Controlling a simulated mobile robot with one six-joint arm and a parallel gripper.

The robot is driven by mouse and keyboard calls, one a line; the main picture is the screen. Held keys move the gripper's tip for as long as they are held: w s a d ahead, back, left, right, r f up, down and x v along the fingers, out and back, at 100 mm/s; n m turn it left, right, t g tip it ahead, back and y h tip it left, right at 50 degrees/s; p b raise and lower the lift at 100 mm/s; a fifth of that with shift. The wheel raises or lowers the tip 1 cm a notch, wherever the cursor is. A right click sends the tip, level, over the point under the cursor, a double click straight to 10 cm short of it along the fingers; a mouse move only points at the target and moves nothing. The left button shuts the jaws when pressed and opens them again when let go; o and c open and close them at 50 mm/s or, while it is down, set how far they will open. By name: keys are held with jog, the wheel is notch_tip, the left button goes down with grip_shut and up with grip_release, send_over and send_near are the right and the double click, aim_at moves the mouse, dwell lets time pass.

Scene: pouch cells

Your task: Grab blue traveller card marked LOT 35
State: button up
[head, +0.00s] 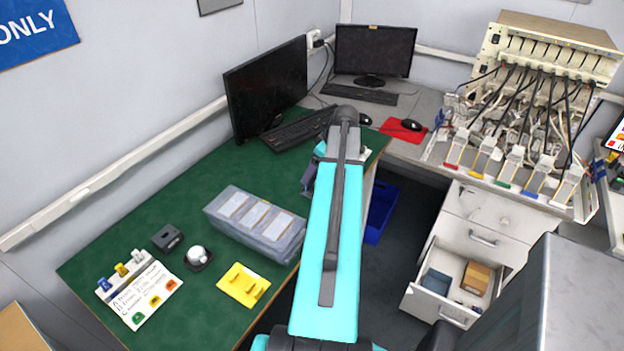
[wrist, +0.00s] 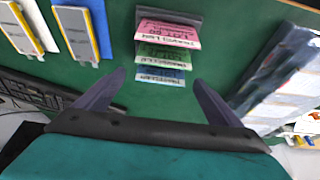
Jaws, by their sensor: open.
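In the wrist view a blue card (wrist: 160,76) with printed text stands lowest in a stepped row of three, below a green card (wrist: 165,52) and a pink card (wrist: 168,33). The print is too small to read a lot number surely. My gripper (wrist: 158,82) is open, its two dark fingers apart on either side of the blue card's position in the picture, with nothing held. In the head view my arm covers the cards and most of the gripper.
Pouch cells (wrist: 77,32) lie at the wrist view's upper left, and a clear-lidded box (wrist: 285,85) is at its right. In the head view, the grey divided box (head: 225,210) and yellow tray (head: 243,285) sit on the green mat (head: 205,315). A keyboard (head: 300,129) is behind.

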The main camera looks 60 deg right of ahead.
aim_at(312, 179)
jog(key=shift+p+x, duration=0.95)
jog(key=shift+x, duration=1.4)
jog(key=shift+a, duration=0.1)
jog(key=c, duration=1.1)
